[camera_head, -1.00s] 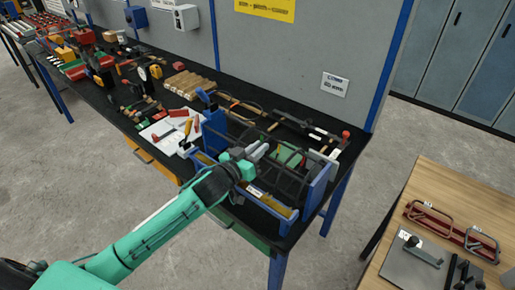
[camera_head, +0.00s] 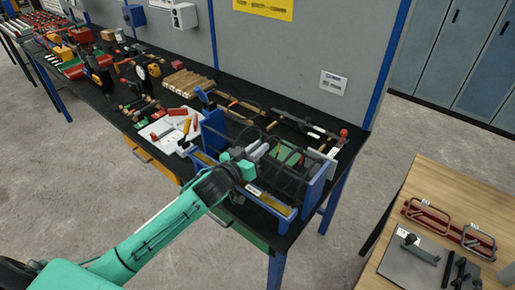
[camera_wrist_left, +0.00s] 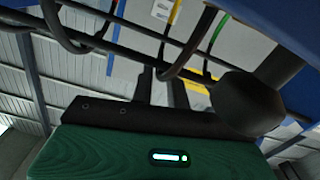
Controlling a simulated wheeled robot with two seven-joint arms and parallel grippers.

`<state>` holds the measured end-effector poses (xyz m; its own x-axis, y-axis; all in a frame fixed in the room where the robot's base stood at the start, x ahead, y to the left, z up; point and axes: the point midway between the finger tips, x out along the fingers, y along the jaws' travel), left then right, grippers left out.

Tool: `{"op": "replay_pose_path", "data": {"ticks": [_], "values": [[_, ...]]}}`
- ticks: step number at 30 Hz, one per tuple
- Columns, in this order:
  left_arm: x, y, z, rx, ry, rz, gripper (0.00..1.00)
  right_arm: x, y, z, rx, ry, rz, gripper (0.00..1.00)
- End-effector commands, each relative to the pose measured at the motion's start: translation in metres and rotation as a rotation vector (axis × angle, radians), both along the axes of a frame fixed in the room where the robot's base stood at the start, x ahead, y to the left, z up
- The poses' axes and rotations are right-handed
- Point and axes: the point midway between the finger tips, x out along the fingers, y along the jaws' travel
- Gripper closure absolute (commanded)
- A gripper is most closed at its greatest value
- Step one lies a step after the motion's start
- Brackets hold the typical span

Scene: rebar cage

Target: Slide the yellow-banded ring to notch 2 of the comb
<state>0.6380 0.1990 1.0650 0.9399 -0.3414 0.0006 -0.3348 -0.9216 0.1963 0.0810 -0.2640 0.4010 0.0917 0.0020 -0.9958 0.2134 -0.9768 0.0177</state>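The rebar cage of dark bars and rings (camera_head: 288,165) stands on the near right end of the black bench, between two blue end plates (camera_head: 212,132). My left gripper (camera_head: 262,150) reaches in at the cage's left part. In the left wrist view its two dark fingers (camera_wrist_left: 162,88) stand apart, with a narrow gap between them. My right gripper is not in view.
Green-marked rings (camera_head: 287,155) sit in the cage to the right of my gripper. A white board with red pieces (camera_head: 160,133) lies to the left. Tools crowd the bench behind. A wooden table (camera_head: 435,195) stands at the lower right, with bare floor between.

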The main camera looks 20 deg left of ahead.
Motion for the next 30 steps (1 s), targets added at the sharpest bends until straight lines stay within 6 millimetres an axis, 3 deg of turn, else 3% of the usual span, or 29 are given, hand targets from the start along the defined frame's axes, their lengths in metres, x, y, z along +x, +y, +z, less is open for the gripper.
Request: {"op": "replay_pose_path", "data": {"ticks": [8, 24, 30], "values": [[-0.008, 0.003, -0.002, 0.001, 0.0, 0.0, 0.84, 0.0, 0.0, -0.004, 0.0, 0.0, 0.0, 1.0], [-0.095, 0.034, -0.004, 0.001, 0.002, 0.0, 0.84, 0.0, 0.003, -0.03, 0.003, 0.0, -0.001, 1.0], [-0.118, 0.043, -0.002, 0.001, 0.001, 0.0, 0.84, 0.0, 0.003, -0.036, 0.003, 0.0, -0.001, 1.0]]}}
